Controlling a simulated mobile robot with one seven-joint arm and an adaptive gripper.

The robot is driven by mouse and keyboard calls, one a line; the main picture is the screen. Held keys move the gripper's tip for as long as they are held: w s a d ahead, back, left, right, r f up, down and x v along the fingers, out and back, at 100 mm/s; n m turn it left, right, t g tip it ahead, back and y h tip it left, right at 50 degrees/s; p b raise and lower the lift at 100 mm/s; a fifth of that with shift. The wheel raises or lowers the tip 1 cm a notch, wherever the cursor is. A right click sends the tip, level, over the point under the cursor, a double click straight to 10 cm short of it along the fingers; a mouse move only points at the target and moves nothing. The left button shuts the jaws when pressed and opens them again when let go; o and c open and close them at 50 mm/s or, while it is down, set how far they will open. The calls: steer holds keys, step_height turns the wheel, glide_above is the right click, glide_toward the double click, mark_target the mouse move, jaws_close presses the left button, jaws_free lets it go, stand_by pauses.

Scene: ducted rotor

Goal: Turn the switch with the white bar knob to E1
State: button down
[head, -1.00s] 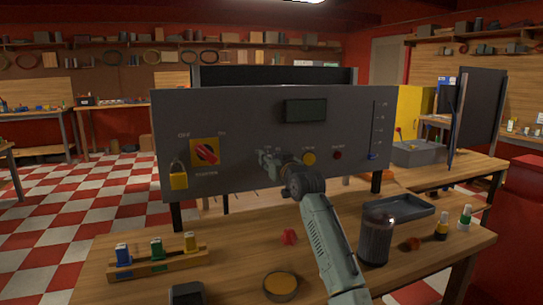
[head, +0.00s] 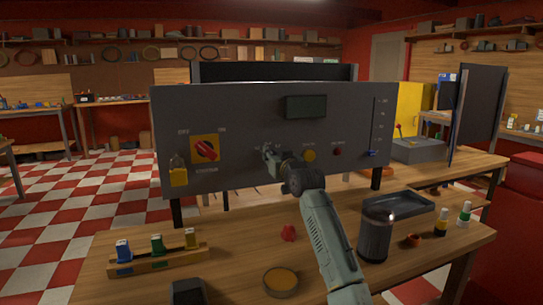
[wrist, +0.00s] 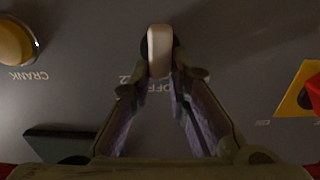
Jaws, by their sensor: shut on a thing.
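The white bar knob (wrist: 160,48) is on the grey panel (head: 240,110). In the wrist view, which shows the panel upside down, its bar stands nearly upright, in line with the OFF label (wrist: 158,88). A partly covered label ending in 2 is beside OFF; I cannot make out an E1 label. My gripper (wrist: 161,72) is shut on the knob, with a fingertip at each side of the bar. In the head view my gripper (head: 270,154) is at the panel's middle and hides the knob.
The yellow CRANK button (head: 309,156) is close to the right of my gripper. A red-and-yellow rotary switch (head: 205,149) and a yellow padlock (head: 178,177) are to the left. A dark canister (head: 374,238) stands on the bench near my arm.

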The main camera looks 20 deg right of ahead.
steer(key=shift+a+n, duration=0.1)
steer(key=shift+n, duration=0.2)
steer(key=shift+a+f+n+b, duration=0.15)
steer(key=shift+n+b, duration=0.35)
steer(key=shift+n, duration=0.85)
steer(key=shift+a+f+n+b, duration=0.1)
steer(key=shift+a+n+b, duration=0.3)
steer(key=shift+n, duration=1)
steer(key=shift+a+f+n+b, duration=0.1)
steer(key=shift+n+b, duration=0.5)
steer(key=shift+n, duration=0.75)
steer(key=c, duration=1.5)
jaws_free()
